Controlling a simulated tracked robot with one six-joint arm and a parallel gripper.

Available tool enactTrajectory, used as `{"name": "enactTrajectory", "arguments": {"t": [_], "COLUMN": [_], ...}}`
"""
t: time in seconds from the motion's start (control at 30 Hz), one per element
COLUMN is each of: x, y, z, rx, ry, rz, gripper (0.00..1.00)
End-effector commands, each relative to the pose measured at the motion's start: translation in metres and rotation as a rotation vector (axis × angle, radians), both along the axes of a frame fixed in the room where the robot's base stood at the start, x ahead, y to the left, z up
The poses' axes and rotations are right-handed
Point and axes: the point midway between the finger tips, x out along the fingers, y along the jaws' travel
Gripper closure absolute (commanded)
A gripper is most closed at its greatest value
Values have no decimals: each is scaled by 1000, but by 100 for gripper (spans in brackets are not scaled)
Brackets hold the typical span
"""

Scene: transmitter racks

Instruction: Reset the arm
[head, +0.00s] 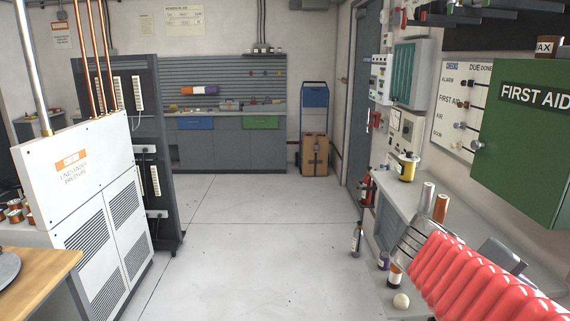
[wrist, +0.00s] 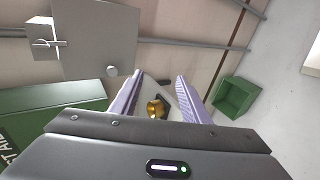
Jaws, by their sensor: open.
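My gripper (wrist: 163,80) shows in the wrist view with its two pale purple fingers spread apart. It is open, and nothing is clasped between the fingers. A small gold round object (wrist: 155,108) shows in the gap beyond them, seemingly farther off. The green first aid cabinet (wrist: 62,108) is left of the fingers in the wrist view. It also hangs on the right wall in the head view (head: 522,140). I cannot make out my gripper in the head view.
A red ribbed form (head: 470,280) fills the head view's lower right; I cannot tell whether it is mine. A yellow can (head: 407,170) stands on the right bench. A white cabinet (head: 85,185) stands left. The middle floor (head: 260,240) is clear. A green bin (wrist: 237,97) is right of the fingers.

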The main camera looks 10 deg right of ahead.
Motion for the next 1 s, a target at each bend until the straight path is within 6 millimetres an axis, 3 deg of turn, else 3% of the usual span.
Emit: {"name": "enactTrajectory", "arguments": {"t": [0.2, 0.5, 0.8, 1.0], "x": [7, 22, 28, 21], "y": [60, 159, 252, 293], "z": [-50, -91, -99, -93], "rx": [248, 576, 846, 945], "ry": [-102, -274, -430, -482], "rz": [53, 131, 200, 253], "gripper": [58, 58, 58, 58]}}
